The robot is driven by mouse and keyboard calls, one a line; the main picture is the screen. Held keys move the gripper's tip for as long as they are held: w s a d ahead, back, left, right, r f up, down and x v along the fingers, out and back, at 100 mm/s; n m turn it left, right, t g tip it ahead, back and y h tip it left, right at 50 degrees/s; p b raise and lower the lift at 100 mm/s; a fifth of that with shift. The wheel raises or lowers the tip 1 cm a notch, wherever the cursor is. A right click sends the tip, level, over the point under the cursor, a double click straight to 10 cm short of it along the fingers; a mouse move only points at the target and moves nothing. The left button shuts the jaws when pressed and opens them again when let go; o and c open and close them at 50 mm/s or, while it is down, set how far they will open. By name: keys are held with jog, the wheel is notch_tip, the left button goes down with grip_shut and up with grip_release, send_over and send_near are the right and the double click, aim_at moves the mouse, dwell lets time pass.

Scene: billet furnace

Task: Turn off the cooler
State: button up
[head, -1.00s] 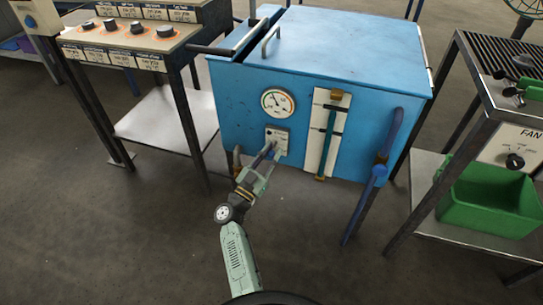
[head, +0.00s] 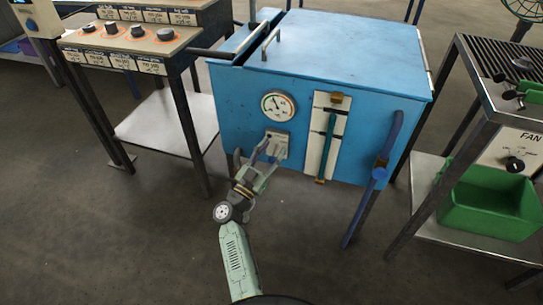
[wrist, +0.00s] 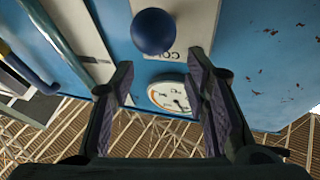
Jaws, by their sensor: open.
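The cooler is a blue box-shaped tank (head: 235,120) in the middle of the head view. Its front bears a small light plate (head: 283,139), partly hidden by my gripper. In the wrist view a round blue knob (wrist: 153,31) stands out on this plate (wrist: 192,22), which carries partly covered lettering starting "COO". My gripper (head: 269,150) is in front of the plate. In the wrist view my gripper (wrist: 160,78) is open and empty, one finger on each side of the picture. The knob lies beyond the fingertips, roughly between them; contact cannot be told.
A round gauge (head: 278,106) sits above the plate, and a sight-glass panel (head: 333,145) to its right. A blue pipe with a valve (head: 381,164) is at the tank's right. A control table (head: 125,40) stands left, a fan bench with a green bin (head: 490,205) right.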

aim_at(272, 158)
notch_tip(272, 158, up, 8)
jog(key=shift+f, duration=0.25)
dwell(0.4)
